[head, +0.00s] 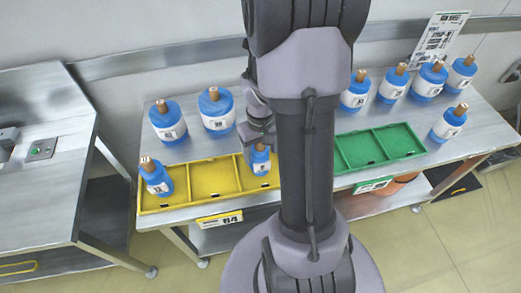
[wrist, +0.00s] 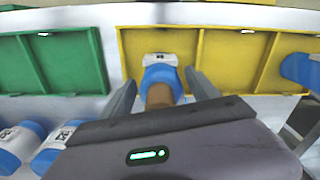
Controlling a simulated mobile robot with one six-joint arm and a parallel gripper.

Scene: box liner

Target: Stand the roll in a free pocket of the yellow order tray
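The yellow order tray (head: 215,203) lies along the front left of the table; it also shows in the wrist view (wrist: 235,92). A blue roll (head: 261,165) with a white label stands in its right pocket. In the wrist view this roll (wrist: 160,74) is between the fingers of my gripper (wrist: 162,82), with its brown core towards the camera. The fingers are spread, with a narrow gap on each side of the roll. In the head view my gripper (head: 258,140) is partly hidden by my arm. The middle pocket is empty.
A green tray (head: 378,148) with empty pockets lies to the right. Two rolls (head: 216,111) stand behind the yellow tray, and several more (head: 393,84) stand at the back right. A separate metal bench (head: 40,150) is at left.

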